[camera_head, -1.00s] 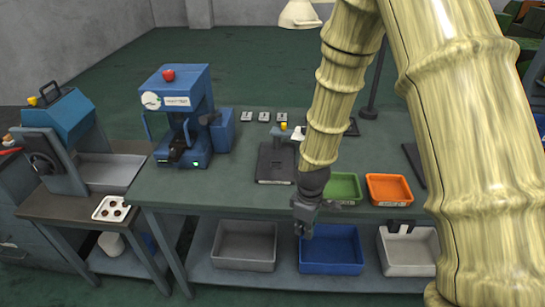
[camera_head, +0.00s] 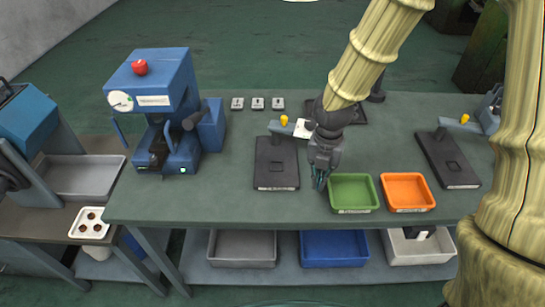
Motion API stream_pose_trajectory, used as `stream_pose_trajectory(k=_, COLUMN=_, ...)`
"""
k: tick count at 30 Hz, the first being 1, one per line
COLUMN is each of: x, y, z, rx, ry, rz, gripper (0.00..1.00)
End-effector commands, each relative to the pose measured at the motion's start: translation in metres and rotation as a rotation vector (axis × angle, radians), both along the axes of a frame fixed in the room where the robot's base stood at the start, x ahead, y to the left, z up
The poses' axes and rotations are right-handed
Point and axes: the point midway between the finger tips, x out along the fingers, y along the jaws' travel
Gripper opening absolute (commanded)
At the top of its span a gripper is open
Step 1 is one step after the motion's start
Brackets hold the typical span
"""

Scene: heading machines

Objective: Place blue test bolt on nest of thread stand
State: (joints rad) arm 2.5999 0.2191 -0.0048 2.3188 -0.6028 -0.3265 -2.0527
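My gripper (camera_head: 320,181) hangs pointing down over the bench, just left of the green tray, with its fingers close together. A small bluish-teal patch shows at the fingertips. I cannot tell whether it is the blue test bolt or part of the fingers. I do not see the bolt clearly anywhere else. Two dark stands with yellow knobs are on the bench: one left of my gripper (camera_head: 276,168) and one at the right (camera_head: 449,160). I cannot read their labels to tell which is the thread stand, and no nest can be made out.
A green tray (camera_head: 353,210) and an orange tray (camera_head: 407,209) sit at the front edge of the bench (camera_head: 232,185). A blue press (camera_head: 158,110) stands at the left. Small tags (camera_head: 257,103) lie behind. Grey, blue and white bins are on the shelf below.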

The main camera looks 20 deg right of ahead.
Motion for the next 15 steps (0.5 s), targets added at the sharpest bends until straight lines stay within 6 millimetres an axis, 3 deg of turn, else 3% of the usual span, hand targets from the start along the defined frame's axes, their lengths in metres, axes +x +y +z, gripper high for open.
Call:
stream_pose_trajectory(k=7, x=0.006, y=0.001, z=0.004, rx=-0.002, ry=-0.002, rz=0.088, gripper=0.00)
stream_pose_trajectory(k=15, x=0.050, y=0.027, z=0.001, rx=-0.003, ry=-0.002, rz=0.088, gripper=0.00)
